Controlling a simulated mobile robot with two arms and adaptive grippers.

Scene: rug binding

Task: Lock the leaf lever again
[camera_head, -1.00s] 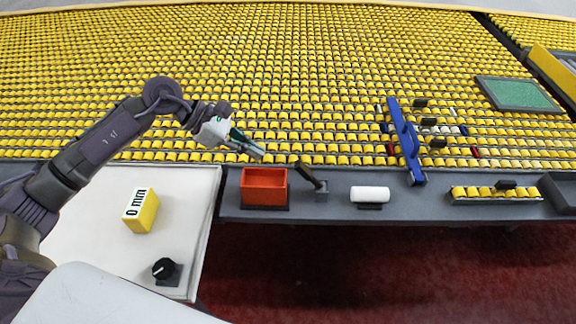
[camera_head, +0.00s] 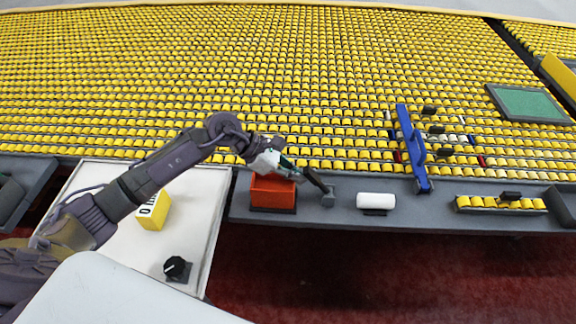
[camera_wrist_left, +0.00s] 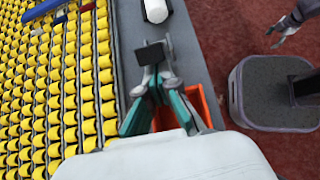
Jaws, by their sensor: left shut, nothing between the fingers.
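A black lever (camera_head: 317,182) stands tilted up and to the left from a small grey mount (camera_head: 328,199) on the grey ledge. It also shows in the left wrist view as a dark block (camera_wrist_left: 152,54) just beyond my fingertips. My left gripper (camera_head: 299,177) is shut and empty, with its tips at the lever's upper end, above the orange bin. I cannot tell whether they touch the lever. In the left wrist view its teal fingers (camera_wrist_left: 154,88) converge near the lever. My right gripper (camera_wrist_left: 280,36) shows small at the upper right there; its jaws are unclear.
The orange bin (camera_head: 273,192) stands just left of the lever. A white roll (camera_head: 376,200) lies on a holder to the right, then a blue bar (camera_head: 413,148). A yellow block (camera_head: 155,211) and black knob (camera_head: 177,267) are on the white table (camera_head: 205,235).

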